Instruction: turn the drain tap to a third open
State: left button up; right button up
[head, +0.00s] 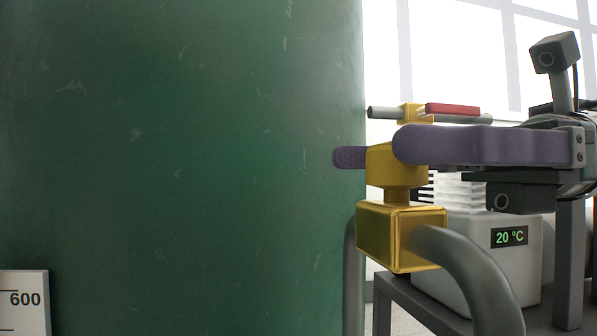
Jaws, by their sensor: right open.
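The drain tap (400,238) has a yellow brass-coloured body with a narrower neck and a blocky yellow top piece (396,166). A curved grey pipe (470,262) leaves its right side. My right gripper (372,152) comes in from the right with its purple fingers open at the height of the top piece. One finger passes in front of the top piece and hides part of it; the other tip shows behind and to its left. I cannot tell whether either finger touches it. The tap's opening angle is not readable. My left gripper is not in view.
A large green tank (180,160) fills the left. Behind my gripper is a grey pipe with a yellow fitting and red lever (452,109). A white box (510,270) reading 20 °C stands on a dark bench at right. A white scale marked 600 (25,300) is lower left.

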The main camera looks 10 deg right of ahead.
aim_at(386, 152)
jog(key=shift+a+b, duration=0.35)
jog(key=shift+a, duration=1.4)
jog(key=shift+c, duration=0.2)
jog(key=c, duration=1.2)
